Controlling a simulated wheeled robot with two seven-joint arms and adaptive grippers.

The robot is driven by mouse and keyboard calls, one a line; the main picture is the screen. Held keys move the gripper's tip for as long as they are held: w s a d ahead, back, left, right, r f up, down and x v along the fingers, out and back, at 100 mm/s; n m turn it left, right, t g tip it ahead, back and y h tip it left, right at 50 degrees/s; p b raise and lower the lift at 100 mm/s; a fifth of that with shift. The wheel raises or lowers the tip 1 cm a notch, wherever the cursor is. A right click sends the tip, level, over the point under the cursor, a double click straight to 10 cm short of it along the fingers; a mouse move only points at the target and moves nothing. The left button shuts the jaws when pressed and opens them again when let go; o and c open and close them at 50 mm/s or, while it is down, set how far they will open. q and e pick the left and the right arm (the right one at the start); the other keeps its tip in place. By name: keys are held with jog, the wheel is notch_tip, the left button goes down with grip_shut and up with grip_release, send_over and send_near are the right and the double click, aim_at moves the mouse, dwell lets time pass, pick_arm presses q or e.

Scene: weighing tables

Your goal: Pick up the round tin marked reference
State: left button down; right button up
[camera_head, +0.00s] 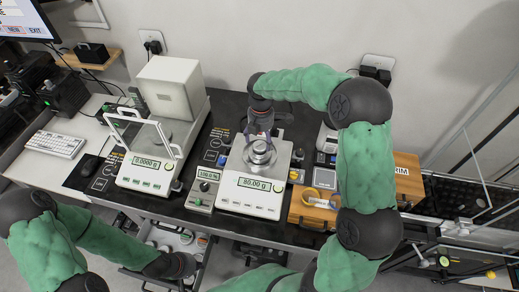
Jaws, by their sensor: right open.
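A round, shiny metal tin or weight (259,152) sits on the pan of the middle balance (238,204), whose display reads 80.00 g. I cannot read any marking on it. My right gripper (257,136) points down just behind and above it, open, with the fingertips small and partly blended with the pan. My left gripper (186,267) is low at the front, beside the open drawer (160,258); its fingers are too unclear to judge. Small round items (186,238) lie in the drawer, with no readable labels. No label reading reference can be made out.
A balance with a glass shield (145,182) reads 0.0000 g at left. A small grey box (203,189) stands between the balances.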

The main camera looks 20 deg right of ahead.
aim_at(260, 145)
jog(key=f, duration=0.2)
jog(key=f+b, duration=0.1)
jog(key=f, duration=0.2)
jog(key=shift+w+f, duration=0.3)
jog(key=shift+r, duration=0.1)
jog(key=c, duration=1.4)
jog(key=shift+r, duration=0.1)
